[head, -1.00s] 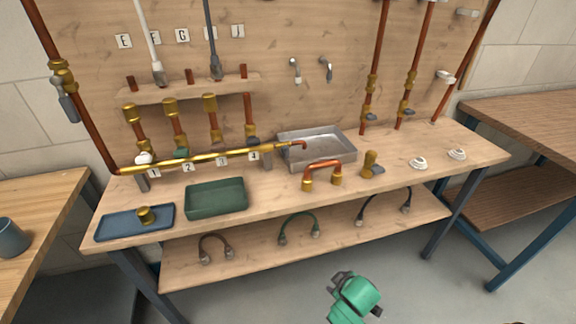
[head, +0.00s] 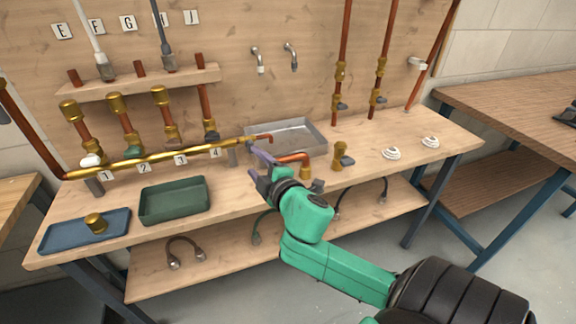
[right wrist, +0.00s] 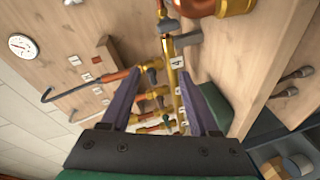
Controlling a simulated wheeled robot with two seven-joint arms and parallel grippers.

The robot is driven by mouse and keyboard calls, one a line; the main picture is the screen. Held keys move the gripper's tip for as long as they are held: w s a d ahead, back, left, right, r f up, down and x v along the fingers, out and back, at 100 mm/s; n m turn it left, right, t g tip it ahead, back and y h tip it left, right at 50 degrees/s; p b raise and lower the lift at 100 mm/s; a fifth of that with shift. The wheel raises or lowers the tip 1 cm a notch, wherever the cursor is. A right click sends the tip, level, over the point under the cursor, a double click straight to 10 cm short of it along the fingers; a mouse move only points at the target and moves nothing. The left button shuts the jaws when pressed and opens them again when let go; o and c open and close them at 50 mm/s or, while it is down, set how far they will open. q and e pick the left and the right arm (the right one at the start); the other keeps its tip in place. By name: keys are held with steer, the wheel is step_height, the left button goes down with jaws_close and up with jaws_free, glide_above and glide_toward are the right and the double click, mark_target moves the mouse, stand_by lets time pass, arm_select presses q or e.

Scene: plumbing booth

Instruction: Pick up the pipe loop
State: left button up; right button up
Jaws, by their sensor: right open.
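The pipe loop (head: 293,158) is a copper U-shaped pipe with brass ends, standing on the bench top in front of the metal sink tray. Its left part is hidden behind my right gripper in the head view. A large copper and brass piece, apparently the loop, shows cut off at the top edge of the right wrist view (right wrist: 222,8). My right gripper (head: 262,168) is open and empty, at the left side of the loop. Its two purple fingers also show apart in the right wrist view (right wrist: 167,85). My left gripper is not in view.
A metal sink tray (head: 318,130) lies behind the loop, and a brass valve (head: 341,158) stands to its right. A long brass pipe (head: 165,157) runs along the bench at left. A green tray (head: 150,212) and a blue tray (head: 62,238) sit at the front left.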

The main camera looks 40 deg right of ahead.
steer(key=a+r+n+t+y, duration=0.2)
steer(key=a+r+n+y, duration=0.9)
steer(key=n, duration=0.6)
steer(key=n+g+h, duration=1.1)
steer(key=n+g, duration=0.1)
steer(key=n, duration=0.8)
glide_toward(286, 162)
steer(key=p+x, duration=0.2)
steer(key=x, duration=0.2)
steer(key=p+x, duration=0.2)
steer(key=x, duration=0.2)
steer(key=d+p+x, duration=0.1)
steer(key=x, duration=0.4)
steer(key=shift+w+d+r+p, duration=0.15)
steer(key=shift+w+r+p, duration=0.05)
steer(key=shift+w+p, duration=0.2)
steer(key=shift+f, duration=0.2)
steer(key=shift+r, duration=0.1)
jaws_close()
